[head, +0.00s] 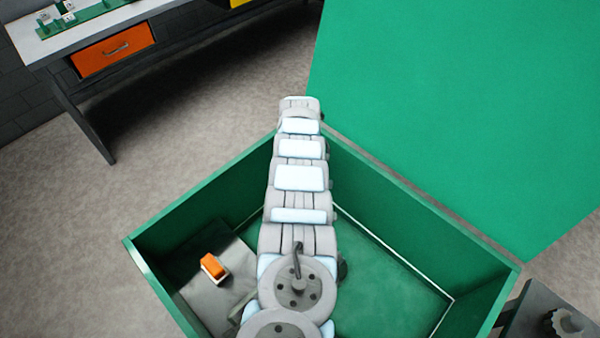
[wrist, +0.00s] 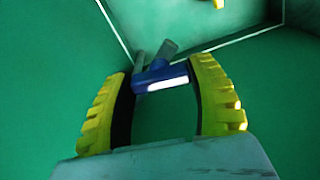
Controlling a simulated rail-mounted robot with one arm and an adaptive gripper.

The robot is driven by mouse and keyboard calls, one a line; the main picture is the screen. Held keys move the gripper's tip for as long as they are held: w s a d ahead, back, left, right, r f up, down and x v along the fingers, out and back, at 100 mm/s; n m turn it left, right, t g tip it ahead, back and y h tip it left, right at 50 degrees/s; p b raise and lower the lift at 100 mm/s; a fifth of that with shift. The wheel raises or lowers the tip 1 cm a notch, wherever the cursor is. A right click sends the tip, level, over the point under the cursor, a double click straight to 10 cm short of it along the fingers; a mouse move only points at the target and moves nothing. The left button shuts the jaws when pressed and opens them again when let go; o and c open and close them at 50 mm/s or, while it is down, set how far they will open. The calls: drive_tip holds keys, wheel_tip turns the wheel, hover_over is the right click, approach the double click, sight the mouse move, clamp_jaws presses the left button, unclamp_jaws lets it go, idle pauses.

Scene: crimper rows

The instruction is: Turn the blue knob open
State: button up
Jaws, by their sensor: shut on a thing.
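The blue knob (wrist: 164,76) shows in the wrist view as a short blue bar with a bright lower edge. A grey stem (wrist: 165,50) rises behind it, beside a corner of green walls. My gripper (wrist: 160,70) has yellow ribbed fingers with black inner pads. It is shut on the blue knob, with one finger on each side of the bar near the tips. In the head view the knob and my gripper are hidden behind my arm.
A green open box (head: 430,215) surrounds my arm. An orange and white block (head: 214,266) sits on a dark plate (head: 190,293) inside it. A large green panel (head: 460,100) stands at right. A bench with an orange drawer (head: 113,47) is at upper left.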

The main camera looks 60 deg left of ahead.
drive_tip(key=shift+f+n+b, duration=0.1)
drive_tip(key=shift+n+b, duration=0.25)
drive_tip(key=shift+n, duration=0.35)
drive_tip(key=o, duration=1.2)
wheel_tip(320, 180, up, 12)
idle(0.5)
